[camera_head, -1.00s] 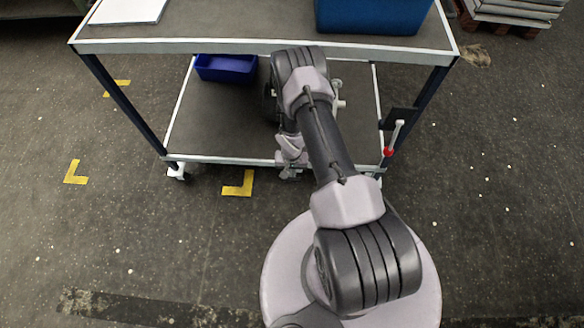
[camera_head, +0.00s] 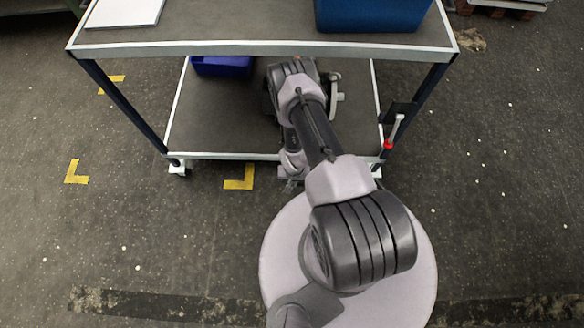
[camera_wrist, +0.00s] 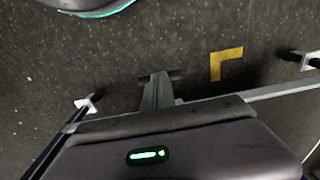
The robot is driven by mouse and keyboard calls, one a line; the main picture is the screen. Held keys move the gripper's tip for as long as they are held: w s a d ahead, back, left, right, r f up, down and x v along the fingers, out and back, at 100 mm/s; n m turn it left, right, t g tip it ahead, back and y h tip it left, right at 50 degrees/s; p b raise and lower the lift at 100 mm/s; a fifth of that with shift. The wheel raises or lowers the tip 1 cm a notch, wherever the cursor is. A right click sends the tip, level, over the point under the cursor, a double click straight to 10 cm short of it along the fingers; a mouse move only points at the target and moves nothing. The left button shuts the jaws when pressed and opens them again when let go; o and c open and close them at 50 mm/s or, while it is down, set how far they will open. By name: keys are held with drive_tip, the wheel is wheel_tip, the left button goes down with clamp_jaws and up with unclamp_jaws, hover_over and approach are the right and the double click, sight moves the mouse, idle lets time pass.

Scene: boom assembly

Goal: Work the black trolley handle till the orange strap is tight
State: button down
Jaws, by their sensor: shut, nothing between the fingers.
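I cannot make out a black handle or an orange strap in either view. The trolley (camera_head: 200,136) is a two-shelf cart with dark legs and pale rims. My gripper shows in the wrist view (camera_wrist: 158,78) as two grey fingers close together, shut and empty, over the floor by the lower shelf's edge. In the head view my arm reaches down to the front edge of the lower shelf, and its links mostly hide the gripper and part of the shelf.
A white lever with a red knob (camera_head: 388,146) is at the trolley's right leg. A blue bin (camera_head: 222,66) is on the lower shelf. Another blue bin (camera_head: 372,14) and a white sheet (camera_head: 125,11) are on top. Yellow floor marks (camera_head: 240,178) lie in front.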

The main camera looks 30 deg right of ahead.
wheel_tip(320, 180, down, 8)
drive_tip(key=s+a+t+h+b, duration=0.1)
drive_tip(key=s+b, duration=0.1)
drive_tip(key=b, duration=0.1)
drive_tip(key=shift+a+r, duration=0.15)
drive_tip(key=shift+w, duration=0.1)
idle(0.5)
